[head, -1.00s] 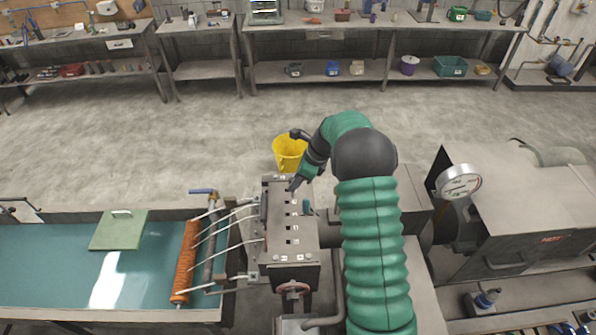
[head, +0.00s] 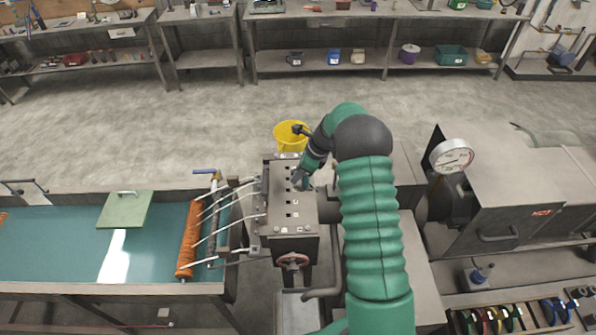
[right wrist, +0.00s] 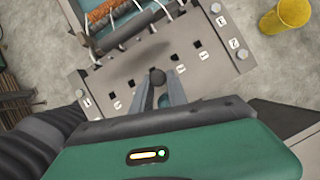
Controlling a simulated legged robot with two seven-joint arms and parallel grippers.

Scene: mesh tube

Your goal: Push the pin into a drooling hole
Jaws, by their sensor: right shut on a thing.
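The grey metal block (head: 289,220) stands in the middle of the head view, with a row of square holes along its top. Several white strands (head: 236,222) run from its left side to an orange roll (head: 188,240). My right gripper (head: 296,180) is over the far part of the block's top. In the right wrist view its fingers are shut on a dark, round-headed pin (right wrist: 157,76), held over the row between visible holes (right wrist: 174,57). The pin's lower end is hidden, so I cannot tell whether it is in a hole. My left gripper is out of view.
A water tank (head: 60,250) with a green lid (head: 124,210) lies left of the block. A yellow bucket (head: 289,136) stands on the floor behind it. A machine with a pressure gauge (head: 452,156) is at the right. The floor behind is clear.

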